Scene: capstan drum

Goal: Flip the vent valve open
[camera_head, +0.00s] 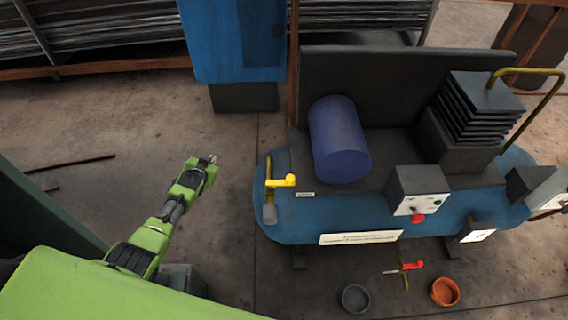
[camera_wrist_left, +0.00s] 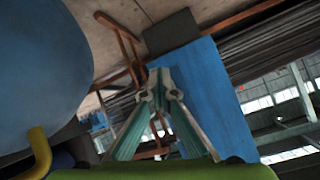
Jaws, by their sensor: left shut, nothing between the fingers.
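A yellow valve lever (camera_head: 282,181) stands at the left end of the blue machine base (camera_head: 300,225), on a yellow upright pipe, with a small label (camera_head: 305,194) to its right. I cannot read the label. Its handle points right, roughly level. My left gripper (camera_head: 211,159) is shut and empty, over the floor left of the machine and apart from the lever. In the left wrist view its fingers (camera_wrist_left: 160,88) are together with nothing between them. A yellow bent bar (camera_wrist_left: 40,150) shows at the lower left there; I cannot tell whether it is the lever. My right gripper is not in view.
A blue drum (camera_head: 340,140) sits on the machine. A grey control box (camera_head: 417,190) with a red button stands to its right. A red-handled lever (camera_head: 412,265), a grey bowl (camera_head: 355,298) and an orange bowl (camera_head: 445,292) are in front.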

